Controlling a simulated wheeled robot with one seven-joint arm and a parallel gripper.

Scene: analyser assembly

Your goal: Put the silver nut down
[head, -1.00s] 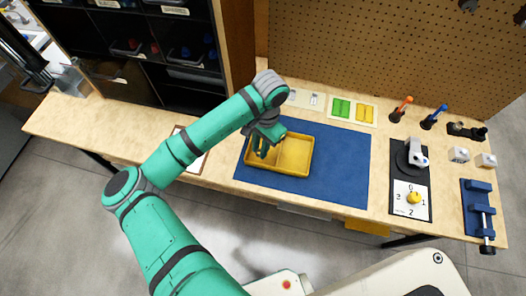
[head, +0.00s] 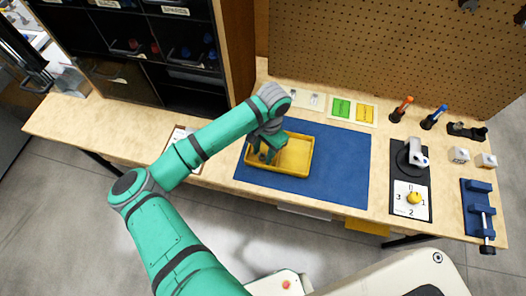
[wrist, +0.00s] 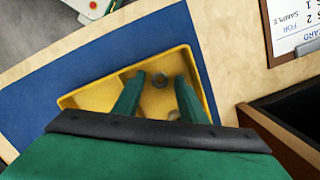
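A small silver nut (wrist: 160,79) lies in the yellow tray (wrist: 84,98), in the wrist view. My gripper (wrist: 161,77) is over the tray, with one green finger on each side of the nut. The fingers are apart, and gaps show between them and the nut. A second small greyish round part (wrist: 174,114) lies in the tray nearer the gripper's base, partly hidden by the right finger. In the head view the yellow tray (head: 290,174) sits on the blue mat (head: 340,165); my gripper (head: 266,157) is at its left part and hides the nut.
A divider splits the tray. A clipboard (wrist: 298,24) lies beside the mat. The mat right of the tray is clear. Further right stand a dial panel (head: 411,198), a blue vise (head: 476,208) and orange (head: 402,108) and blue (head: 435,117) handled tools. Dark shelves (head: 150,50) stand behind left.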

